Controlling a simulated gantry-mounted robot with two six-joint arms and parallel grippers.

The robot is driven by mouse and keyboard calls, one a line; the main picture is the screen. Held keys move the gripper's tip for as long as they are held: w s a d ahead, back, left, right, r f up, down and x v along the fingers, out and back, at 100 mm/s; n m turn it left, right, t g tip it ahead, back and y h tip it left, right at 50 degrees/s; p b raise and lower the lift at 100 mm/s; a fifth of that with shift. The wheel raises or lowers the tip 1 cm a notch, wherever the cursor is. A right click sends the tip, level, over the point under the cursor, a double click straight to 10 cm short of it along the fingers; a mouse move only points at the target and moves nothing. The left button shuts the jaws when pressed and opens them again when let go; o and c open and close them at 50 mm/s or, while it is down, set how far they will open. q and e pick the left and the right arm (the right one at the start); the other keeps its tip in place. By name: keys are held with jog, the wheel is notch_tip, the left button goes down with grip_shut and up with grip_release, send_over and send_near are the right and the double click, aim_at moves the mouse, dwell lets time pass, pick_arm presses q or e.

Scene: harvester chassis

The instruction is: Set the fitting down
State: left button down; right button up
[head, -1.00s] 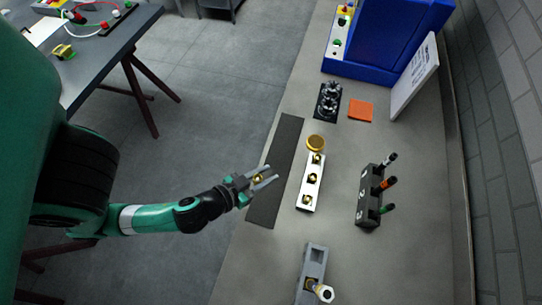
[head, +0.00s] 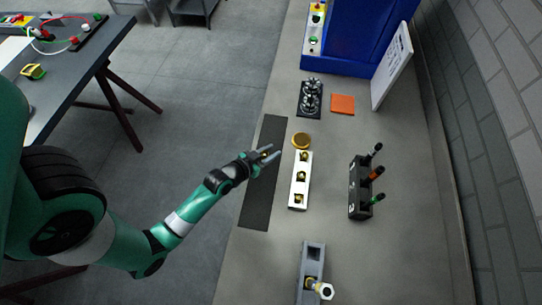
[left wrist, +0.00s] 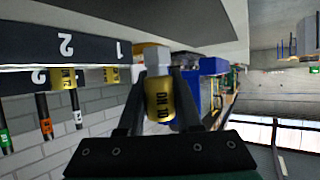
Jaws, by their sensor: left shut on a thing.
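My left gripper (head: 267,154) is shut on a small brass fitting (head: 265,156) above the dark mat, left of the white block's far end. In the left wrist view the fitting (left wrist: 160,100) is a yellow-gold cylinder marked "DN 10", held between the two fingers (left wrist: 160,95). A round gold dish (head: 301,141) sits just past the block's far end. My right gripper is not in view.
The dark mat (head: 257,190) runs along the bench's left edge. A black rack (head: 354,190) with coloured-tip tools stands right of the block. A grey holder (head: 303,268) is at the near end. An orange square (head: 342,104) and black tray (head: 310,98) lie farther back.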

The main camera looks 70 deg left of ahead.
pick_arm(q)
jog(key=shift+w+a+f+b, duration=0.1)
jog(key=shift+f+b, duration=0.25)
jog(key=shift+f, duration=0.55)
jog(key=shift+w+a+f+b, duration=0.1)
jog(key=shift+f+b, duration=0.25)
jog(key=shift+f, duration=0.55)
jog(key=shift+f, duration=0.15)
jog(key=c, duration=0.6)
grip_release()
jog(key=shift+r, duration=0.25)
jog(key=v, duration=1.2)
jog(key=shift+f+p, duration=0.15)
jog(key=shift+p, duration=0.15)
